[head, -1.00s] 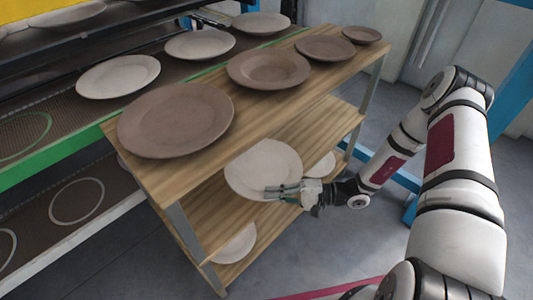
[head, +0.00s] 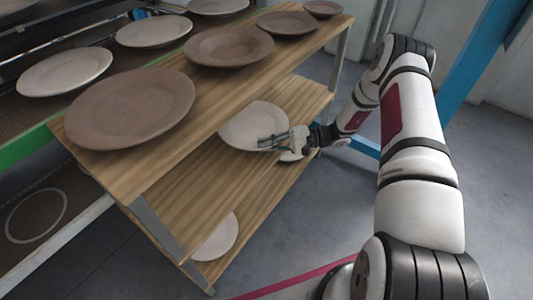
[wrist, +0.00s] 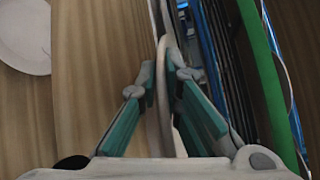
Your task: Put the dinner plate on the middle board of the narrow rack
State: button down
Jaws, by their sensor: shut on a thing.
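The dinner plate (head: 250,122) is pale grey-white. My gripper (head: 264,143) is shut on its near rim, from the right side of the narrow rack (head: 165,165). The plate is at the open side of the rack, over the middle board (head: 200,180), and the top board's edge seems to hide part of its far side. I cannot tell whether it touches the middle board. In the wrist view the plate (wrist: 165,95) shows edge-on between the two green finger pads (wrist: 160,95).
Brown plates (head: 130,108) stand along the top board. White plates lie on the lower board (head: 218,238) and partly hidden behind my gripper. A larger dryer rack with pale plates (head: 65,72) stands at left. The floor at right is open, beyond my arm.

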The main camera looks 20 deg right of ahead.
aim_at(267, 158)
jog(key=shift+f+b, duration=0.7)
jog(key=shift+f, duration=1)
jog(key=shift+f, duration=0.1)
jog(key=shift+f, duration=0.1)
jog(key=c, duration=2)
grip_release()
